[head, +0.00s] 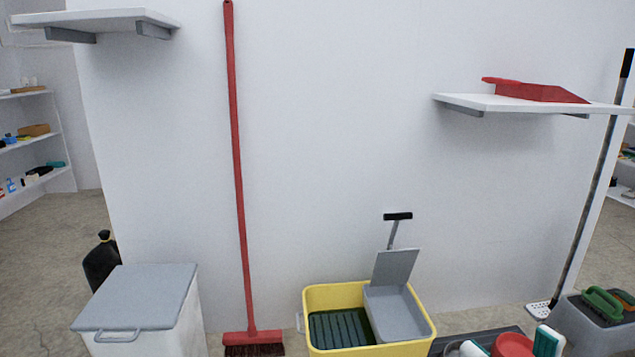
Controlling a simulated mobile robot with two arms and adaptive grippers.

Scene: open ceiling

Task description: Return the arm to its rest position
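Neither of my grippers nor any part of my arms shows in the head view. What they hold, if anything, cannot be seen. The view faces a white wall (330,130) with cleaning things standing along its foot.
A red broom (239,190) leans upright on the wall. Below are a lidded white bin (140,295), a yellow mop bucket (425,335) and a grey crate (590,330). A red dustpan (535,92) lies on the right shelf (480,102). The left shelf (110,18) looks bare.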

